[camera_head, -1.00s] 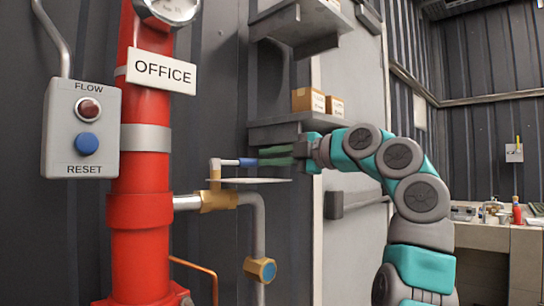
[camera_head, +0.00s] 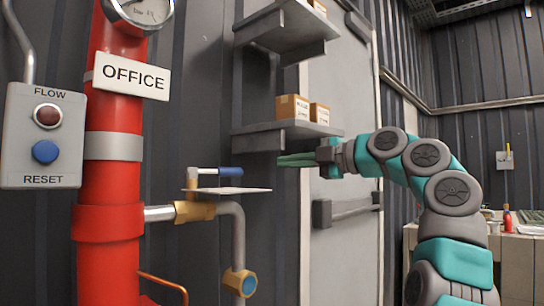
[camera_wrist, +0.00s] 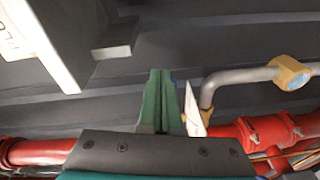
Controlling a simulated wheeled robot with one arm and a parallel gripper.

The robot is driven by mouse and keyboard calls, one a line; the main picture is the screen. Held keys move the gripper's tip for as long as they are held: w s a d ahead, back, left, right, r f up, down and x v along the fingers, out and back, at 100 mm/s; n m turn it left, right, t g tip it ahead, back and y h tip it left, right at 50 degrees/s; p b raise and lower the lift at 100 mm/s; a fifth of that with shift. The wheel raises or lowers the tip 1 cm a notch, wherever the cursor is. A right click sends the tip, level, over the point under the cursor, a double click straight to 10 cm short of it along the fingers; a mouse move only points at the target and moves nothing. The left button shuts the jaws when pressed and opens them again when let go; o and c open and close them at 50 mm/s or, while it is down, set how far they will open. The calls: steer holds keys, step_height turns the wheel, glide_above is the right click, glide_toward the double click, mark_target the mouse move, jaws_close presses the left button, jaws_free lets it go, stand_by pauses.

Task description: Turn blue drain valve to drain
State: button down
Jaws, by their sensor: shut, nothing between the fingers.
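The drain valve's blue lever (camera_head: 230,171) sticks out to the right from a pale stem on the brass valve body (camera_head: 195,211) in the head view. It lies about level. A thin white plate (camera_head: 255,190) sits just under the lever; its edge also shows in the wrist view (camera_wrist: 194,112). My gripper (camera_head: 281,160) has green fingers pressed together and points left. Its tips are to the right of the lever's end and slightly higher in the picture, with a visible gap. The closed fingers show in the wrist view (camera_wrist: 160,75), where I cannot make out the lever.
A red riser pipe (camera_head: 108,200) with an OFFICE sign (camera_head: 133,76) stands at left, beside a FLOW/RESET box (camera_head: 43,135). A grey drain pipe (camera_head: 238,235) bends down below the valve. Shelves (camera_head: 270,135) with boxes and a grey door (camera_head: 345,250) lie behind.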

steer(key=s+a+f+m+g+h, duration=0.15)
steer(key=s+f+m, duration=0.35)
steer(key=f, duration=0.5)
steer(key=s+f+m+g+h, duration=0.25)
steer(key=f+m, duration=0.35)
steer(key=f, duration=0.3)
steer(key=s+a+f+m+g+h, duration=0.1)
steer(key=s+f+m+g+h, duration=0.15)
steer(key=s+f+m, duration=0.55)
steer(key=s+d+f+m+g+h, duration=0.1)
steer(key=s+d+f, duration=0.3)
steer(key=s+f, duration=0.5)
steer(key=s+d+f+m+g+h, duration=0.2)
steer(key=s+d+f+m+h, duration=0.2)
steer(key=s+f, duration=0.5)
steer(key=s+d+f+m+g+h, duration=0.2)
steer(key=s+d+f, duration=0.4)
steer(key=s+f, duration=0.4)
steer(key=shift+s+m+h+p, duration=0.35)
steer(key=shift+s+m+h, duration=0.15)
steer(key=shift+m+h, duration=0.2)
